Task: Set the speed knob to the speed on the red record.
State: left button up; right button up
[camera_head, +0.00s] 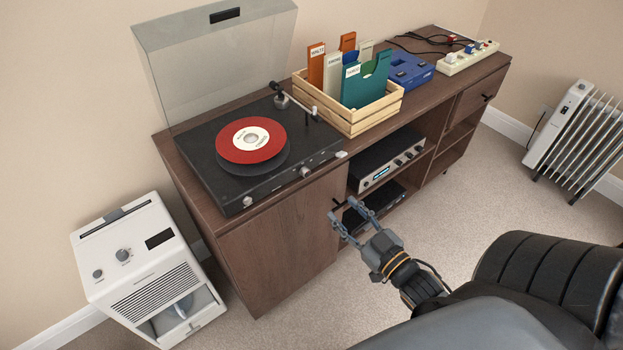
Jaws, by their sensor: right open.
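The red record (250,139) lies on the platter of a black turntable (205,175), whose clear lid stands open. Its pale centre label has print too small to read. Knobs sit along the turntable's front edge, one at the left (248,201), one near the middle (305,172) and a light one at the right end (341,155). I cannot tell which is the speed knob or where it points. My right gripper (344,215) is open and empty in front of the cabinet, below and apart from the turntable's front edge. My left gripper is not in view.
The wooden cabinet (280,235) also bears a crate (355,122) of record sleeves, a blue box (408,70) and a power strip (468,57). An amplifier (385,163) sits on its shelf. A white appliance (150,270) stands left, a radiator (570,130) right. Carpet in front is clear.

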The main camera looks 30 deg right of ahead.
aim_at(307, 174)
jog(key=w, duration=1.3)
jog(key=shift+w+a+p, duration=0.25)
jog(key=shift+a+p, duration=0.05)
jog(key=shift+p, duration=0.05)
grip_shut()
